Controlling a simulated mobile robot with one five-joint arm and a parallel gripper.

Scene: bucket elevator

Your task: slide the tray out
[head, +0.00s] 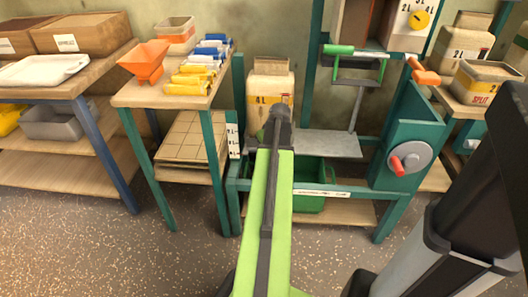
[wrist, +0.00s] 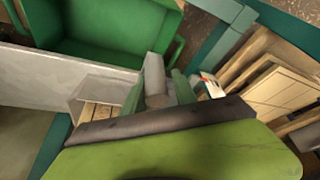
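A green bin-like tray (head: 312,190) sits low in the teal frame, under a grey plate (head: 325,145). In the wrist view the green tray (wrist: 100,28) is at the upper left, showing its open inside and rim, and the grey plate (wrist: 50,75) is below it. My gripper (head: 279,115) is at the end of my lime arm, in front of the white 4 L jug (head: 270,88) and above the tray. My arm hides part of the tray. In the wrist view a small grey piece (wrist: 155,75) shows between green parts; whether my fingers are apart is unclear.
A teal crank housing (head: 405,150) with a red knob stands right. A left table holds an orange funnel (head: 145,60) and several rolls; stacked boards (head: 190,140) lie below. A white shallow tray (head: 44,70) is far left. The speckled floor in front is mostly clear.

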